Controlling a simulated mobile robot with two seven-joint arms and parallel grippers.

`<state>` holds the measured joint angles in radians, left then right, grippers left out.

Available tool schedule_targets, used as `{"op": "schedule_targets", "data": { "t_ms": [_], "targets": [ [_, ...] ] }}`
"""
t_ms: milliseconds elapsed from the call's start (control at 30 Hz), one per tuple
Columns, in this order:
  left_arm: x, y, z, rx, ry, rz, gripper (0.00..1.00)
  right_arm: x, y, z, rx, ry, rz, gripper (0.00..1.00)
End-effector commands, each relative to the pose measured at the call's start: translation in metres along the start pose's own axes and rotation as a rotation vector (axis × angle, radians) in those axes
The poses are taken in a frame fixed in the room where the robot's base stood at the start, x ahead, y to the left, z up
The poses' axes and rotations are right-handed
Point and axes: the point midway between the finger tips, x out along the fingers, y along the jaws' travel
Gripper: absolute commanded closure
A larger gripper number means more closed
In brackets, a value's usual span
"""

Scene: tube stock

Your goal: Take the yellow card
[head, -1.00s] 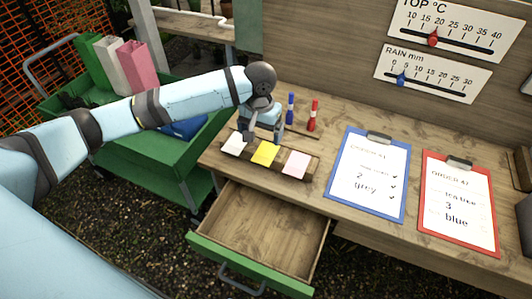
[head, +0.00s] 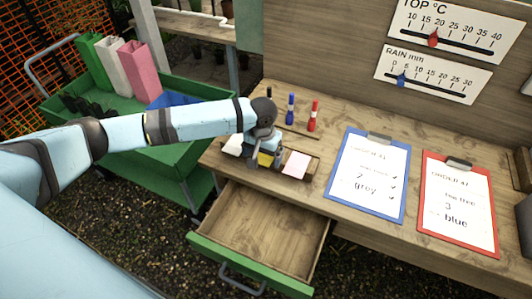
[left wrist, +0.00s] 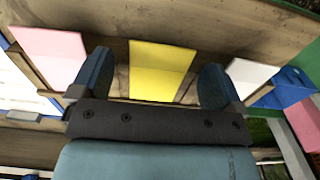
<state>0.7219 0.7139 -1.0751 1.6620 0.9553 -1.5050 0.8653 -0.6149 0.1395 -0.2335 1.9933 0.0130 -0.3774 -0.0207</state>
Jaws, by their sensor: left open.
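The yellow card (head: 266,159) stands in a wooden holder on the bench, between a white card (head: 233,143) and a pink card (head: 296,164). My left gripper (head: 264,160) is over it in the head view and hides part of it. In the left wrist view the yellow card (left wrist: 160,70) shows between the two spread fingers of the left gripper (left wrist: 155,82), with a gap on each side. The left gripper is open and holds nothing. The pink card (left wrist: 52,55) and white card (left wrist: 250,76) lie outside the fingers. My right gripper is not in view.
An open drawer (head: 285,220) juts out below the holder. A blue clipboard (head: 337,195) and a red clipboard (head: 432,220) lie to the right. Red (head: 313,115) and blue (head: 290,108) markers stand behind. A green cart (head: 125,160) stands to the left.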

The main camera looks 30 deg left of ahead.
Motion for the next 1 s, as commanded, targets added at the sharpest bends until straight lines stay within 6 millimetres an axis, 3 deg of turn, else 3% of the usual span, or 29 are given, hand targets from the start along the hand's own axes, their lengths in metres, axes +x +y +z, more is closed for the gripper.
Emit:
{"op": "schedule_targets", "data": {
  "t_ms": [467, 700, 1000],
  "targets": [
    [0.001, 0.0, -0.0001, -0.001, 0.0, 0.0, 0.06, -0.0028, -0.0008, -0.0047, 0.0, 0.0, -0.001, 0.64],
    [0.0018, -0.0002, -0.0001, 0.0, 0.0, 0.0, 0.59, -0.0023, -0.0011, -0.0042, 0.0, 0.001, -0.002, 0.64],
    [0.002, -0.0004, 0.0, 0.0, 0.0, -0.001, 0.59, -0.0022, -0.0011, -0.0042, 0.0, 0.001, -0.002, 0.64]
  ]
}}
